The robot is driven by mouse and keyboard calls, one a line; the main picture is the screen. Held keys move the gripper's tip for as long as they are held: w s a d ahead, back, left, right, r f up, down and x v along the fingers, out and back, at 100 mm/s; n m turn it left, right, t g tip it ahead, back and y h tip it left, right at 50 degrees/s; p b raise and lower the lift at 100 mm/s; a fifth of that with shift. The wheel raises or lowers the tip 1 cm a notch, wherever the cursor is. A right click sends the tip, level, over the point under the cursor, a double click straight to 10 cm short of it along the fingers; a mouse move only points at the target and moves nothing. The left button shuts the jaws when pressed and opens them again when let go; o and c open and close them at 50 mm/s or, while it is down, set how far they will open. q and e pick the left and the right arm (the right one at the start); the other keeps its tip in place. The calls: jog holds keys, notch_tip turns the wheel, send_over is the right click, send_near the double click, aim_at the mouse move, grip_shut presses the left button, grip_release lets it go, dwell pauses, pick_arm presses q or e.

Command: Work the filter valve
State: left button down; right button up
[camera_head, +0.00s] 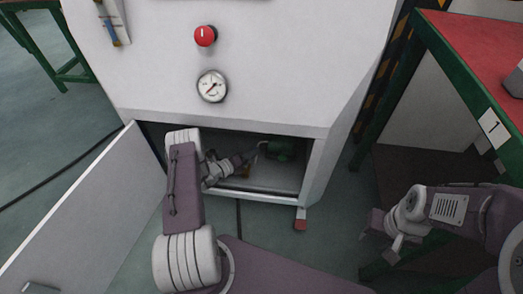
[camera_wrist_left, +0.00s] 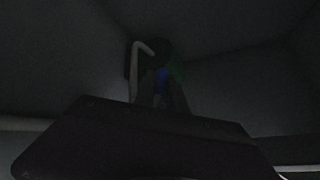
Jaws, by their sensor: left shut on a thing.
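My left arm reaches through the open lower compartment of the white cabinet, and my left gripper (camera_head: 257,155) is inside it, beside a green part (camera_head: 280,149). In the dark left wrist view, my left gripper (camera_wrist_left: 161,98) is shut on a small blue part (camera_wrist_left: 162,80), which looks like the filter valve's handle. A dim green part (camera_wrist_left: 177,70) is just behind it. A bent grey pipe (camera_wrist_left: 136,62) rises to the left of the fingers. The valve's body is mostly hidden by shadow and fingers. My right gripper (camera_head: 384,234) is outside, empty, with its fingers apart.
The cabinet door (camera_head: 90,215) stands open at the left. A red knob (camera_head: 205,36) and a round gauge (camera_head: 212,86) are on the front above the opening. A green-framed table with a red top (camera_head: 480,45) stands at the right. The compartment is tight around my left arm.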

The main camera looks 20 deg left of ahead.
pick_arm(q)
jog(key=shift+s+d+f+m+g+h+b, duration=0.1)
jog(key=shift+d+m+g+h+b, duration=0.15)
jog(key=shift+m+g+h+b, duration=0.25)
jog(key=shift+s+d+m+g+h+b, duration=0.1)
jog(key=shift+d+m+g+h+b, duration=0.1)
jog(key=shift+m+h, duration=0.35)
jog(key=c, duration=1.4)
grip_release()
jog(key=shift+o, duration=0.2)
